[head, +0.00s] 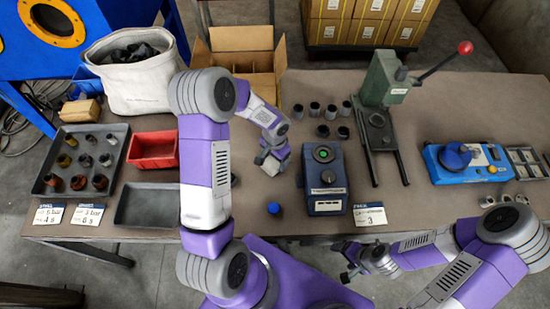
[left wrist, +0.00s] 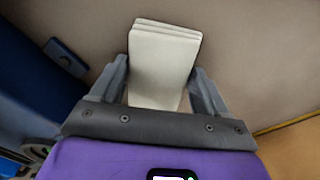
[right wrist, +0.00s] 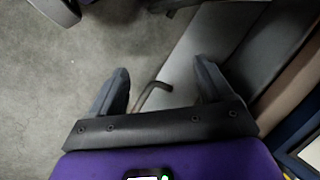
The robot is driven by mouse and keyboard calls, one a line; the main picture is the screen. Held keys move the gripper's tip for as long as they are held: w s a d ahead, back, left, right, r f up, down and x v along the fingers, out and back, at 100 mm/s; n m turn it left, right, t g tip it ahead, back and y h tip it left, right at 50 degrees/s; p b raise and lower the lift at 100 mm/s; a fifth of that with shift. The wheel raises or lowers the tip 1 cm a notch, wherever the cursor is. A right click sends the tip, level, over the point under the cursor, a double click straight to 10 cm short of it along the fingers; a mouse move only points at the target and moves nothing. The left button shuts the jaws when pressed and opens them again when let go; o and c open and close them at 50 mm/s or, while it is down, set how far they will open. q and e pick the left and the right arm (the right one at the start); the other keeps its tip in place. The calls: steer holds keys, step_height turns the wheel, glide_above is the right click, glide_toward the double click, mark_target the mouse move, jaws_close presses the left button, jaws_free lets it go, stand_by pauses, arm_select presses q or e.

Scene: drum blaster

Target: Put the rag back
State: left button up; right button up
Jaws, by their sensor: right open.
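The rag (left wrist: 162,68) is a white, folded, layered cloth between the fingers of my left gripper in the left wrist view. In the head view my left gripper (head: 272,163) points down over the middle of the table, left of a dark blue control box (head: 327,178). I cannot make out the rag clearly there. My right gripper (head: 366,268) is open and empty by the table's front edge; the right wrist view (right wrist: 163,85) shows floor beyond its fingers.
An open cardboard box (head: 236,55) is behind. A green press (head: 383,80) and blue device (head: 467,162) stand right. A small blue ball-shaped object (head: 273,208) lies near the front.

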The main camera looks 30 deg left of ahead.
arm_select(q)
steer(key=o, duration=0.3)
steer(key=shift+o, duration=0.2)
steer(key=shift+r, duration=0.25)
step_height(320, 180, up, 12)
steer(key=p, duration=0.3)
